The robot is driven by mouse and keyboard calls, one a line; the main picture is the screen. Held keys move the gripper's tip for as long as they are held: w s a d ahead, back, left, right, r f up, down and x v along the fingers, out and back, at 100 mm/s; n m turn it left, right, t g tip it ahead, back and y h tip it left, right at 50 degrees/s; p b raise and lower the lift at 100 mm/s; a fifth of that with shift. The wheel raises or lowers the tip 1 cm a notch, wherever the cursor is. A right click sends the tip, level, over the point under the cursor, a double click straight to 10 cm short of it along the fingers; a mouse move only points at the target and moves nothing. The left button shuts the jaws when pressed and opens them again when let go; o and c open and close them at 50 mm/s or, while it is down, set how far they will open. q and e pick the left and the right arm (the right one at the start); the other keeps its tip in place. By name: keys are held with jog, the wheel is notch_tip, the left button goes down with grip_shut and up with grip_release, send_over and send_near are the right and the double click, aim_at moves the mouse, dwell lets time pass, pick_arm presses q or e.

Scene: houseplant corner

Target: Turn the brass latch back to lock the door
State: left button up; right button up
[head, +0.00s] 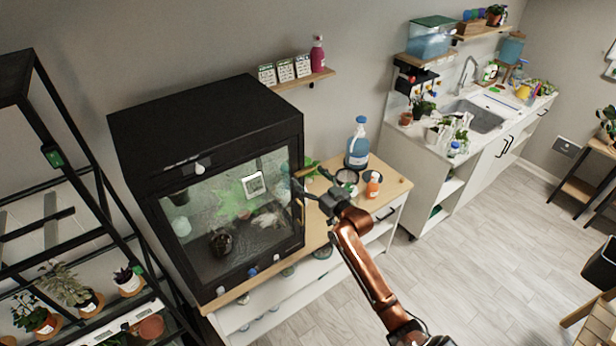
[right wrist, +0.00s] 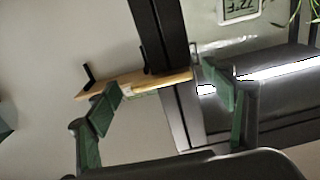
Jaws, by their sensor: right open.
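The black cabinet (head: 205,120) has a glass front door (head: 225,225) that looks closed against its frame. A narrow tan strip (head: 301,212) shows at the door's right edge; I cannot make out the brass latch or how it is turned. My right gripper (head: 303,187) is at that right edge, and its fingers partly cover the area. In the right wrist view my open gripper (right wrist: 165,92) has its two green-padded fingers apart, with nothing held. A dark post and a light-brown bar (right wrist: 160,80) show beyond the fingers. My left gripper is not in view.
A wooden-topped table (head: 392,184) carries the cabinet. A plant rack (head: 75,165) stands at left. The floor (head: 480,260) at right is clear.

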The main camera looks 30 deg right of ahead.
jog(key=s+d, duration=0.1)
jog(key=s, duration=1)
